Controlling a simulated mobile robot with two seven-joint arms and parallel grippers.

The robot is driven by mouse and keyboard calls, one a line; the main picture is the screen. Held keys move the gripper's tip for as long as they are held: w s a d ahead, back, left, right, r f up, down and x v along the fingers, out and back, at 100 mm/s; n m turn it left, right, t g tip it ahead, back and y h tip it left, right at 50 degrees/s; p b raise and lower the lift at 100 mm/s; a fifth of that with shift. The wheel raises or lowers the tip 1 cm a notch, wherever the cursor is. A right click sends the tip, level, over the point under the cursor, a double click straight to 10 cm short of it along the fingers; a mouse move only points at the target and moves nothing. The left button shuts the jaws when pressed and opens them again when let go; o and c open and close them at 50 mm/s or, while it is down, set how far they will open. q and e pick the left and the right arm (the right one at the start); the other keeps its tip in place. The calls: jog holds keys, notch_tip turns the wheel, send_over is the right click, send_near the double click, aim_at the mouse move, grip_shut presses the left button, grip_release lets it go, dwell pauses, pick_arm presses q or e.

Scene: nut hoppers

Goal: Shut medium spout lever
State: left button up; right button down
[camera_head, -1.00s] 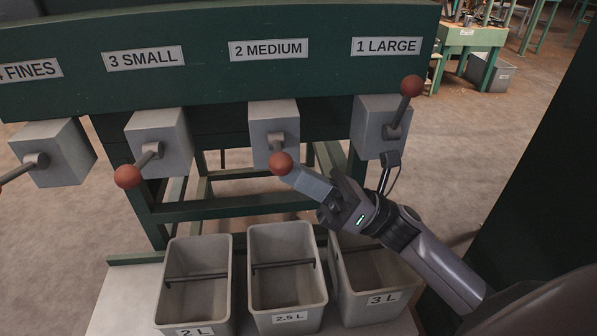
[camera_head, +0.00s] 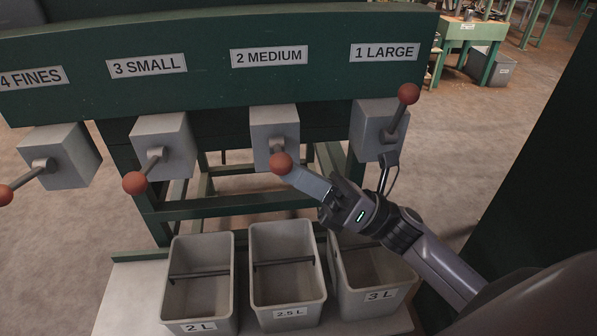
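The medium spout (camera_head: 274,127) is a grey box under the "2 MEDIUM" label (camera_head: 269,56). Its lever (camera_head: 281,162) ends in a red ball and points down toward me. My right gripper (camera_head: 292,172) comes in from the right, with its fingertips at the right side of that ball, touching or very close to it. I cannot tell whether its fingers are open or shut on the ball. My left gripper is not in view.
The small (camera_head: 135,183) and fines (camera_head: 6,195) levers point down-left. Grey bins labelled 2 L (camera_head: 200,326), 2.5 L (camera_head: 290,313) and 3 L (camera_head: 380,295) stand below.

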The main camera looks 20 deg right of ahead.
pick_arm(q)
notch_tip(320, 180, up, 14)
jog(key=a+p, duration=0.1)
jog(key=p, duration=1.5)
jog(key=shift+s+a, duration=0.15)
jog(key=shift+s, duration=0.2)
pick_arm(e)
jog(key=shift+w+d+r+m+t+h, duration=0.15)
jog(key=shift+w+r+m+t+h, duration=0.3)
jog(key=shift+r+m+h, duration=1.05)
jog(key=shift+w+d+r+m+t+h, duration=0.15)
jog(key=shift+w+r+m+t+h, duration=0.35)
jog(key=shift+m, duration=1.8)
jog(key=shift+w+d+r+m+t+h, duration=0.2)
jog(key=shift+w+r+m+h, duration=0.25)
jog(key=shift+r+m+h, duration=1.15)
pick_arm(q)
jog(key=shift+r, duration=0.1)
pick_arm(e)
jog(key=shift+f+m+y, duration=0.3)
jog(key=shift+f+m, duration=0.1)
jog(key=shift+f, duration=0.1)
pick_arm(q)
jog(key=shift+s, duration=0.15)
pick_arm(e)
jog(key=shift+f, duration=0.1)
